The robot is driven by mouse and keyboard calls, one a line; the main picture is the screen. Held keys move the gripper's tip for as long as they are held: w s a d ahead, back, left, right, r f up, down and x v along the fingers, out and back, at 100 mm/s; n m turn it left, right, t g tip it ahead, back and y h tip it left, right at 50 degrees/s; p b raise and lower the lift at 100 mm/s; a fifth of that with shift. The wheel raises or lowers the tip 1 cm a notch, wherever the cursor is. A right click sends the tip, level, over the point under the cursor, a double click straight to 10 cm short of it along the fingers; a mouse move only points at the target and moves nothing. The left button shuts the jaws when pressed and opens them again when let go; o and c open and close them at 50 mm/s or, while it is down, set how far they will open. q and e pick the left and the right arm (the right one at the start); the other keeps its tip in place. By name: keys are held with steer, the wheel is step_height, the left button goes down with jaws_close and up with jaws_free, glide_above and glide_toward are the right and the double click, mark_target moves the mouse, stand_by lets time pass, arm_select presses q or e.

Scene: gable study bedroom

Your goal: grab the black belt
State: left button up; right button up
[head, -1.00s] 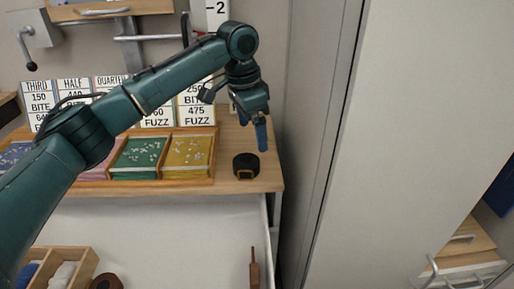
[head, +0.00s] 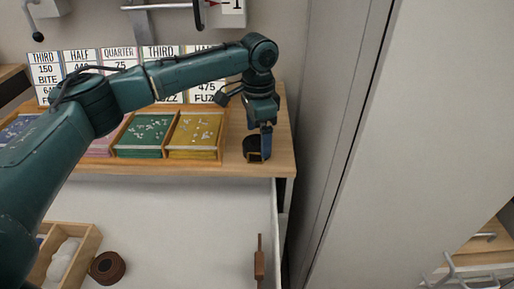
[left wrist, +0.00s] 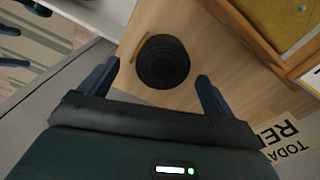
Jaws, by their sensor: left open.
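The black belt (head: 252,151) is a dark rolled coil with a brass-coloured buckle, on the wooden shelf top near its right end. In the left wrist view the coil (left wrist: 163,63) lies ahead of and between the fingertips, with the buckle at its upper left. My left gripper (head: 265,143) points down right at the belt and partly covers it in the head view. In the left wrist view its two blue fingers (left wrist: 158,80) are apart, with nothing held. I cannot tell whether a finger touches the belt. My right gripper is not in view.
A wooden tray (head: 222,135) with green and yellow card compartments stands left of the belt. Price signs (head: 120,58) stand behind it. A tall pale cabinet (head: 338,130) rises close on the right. A brown roll (head: 107,267) and a wooden box (head: 84,243) lie lower left.

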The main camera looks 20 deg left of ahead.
mark_target(257, 142)
arm_select(q)
step_height(257, 142, down, 3)
steer(key=shift+w+a+f, duration=0.1)
steer(key=shift+a+f, duration=0.05)
steer(key=shift+f, duration=0.05)
steer(key=c, duration=1.1)
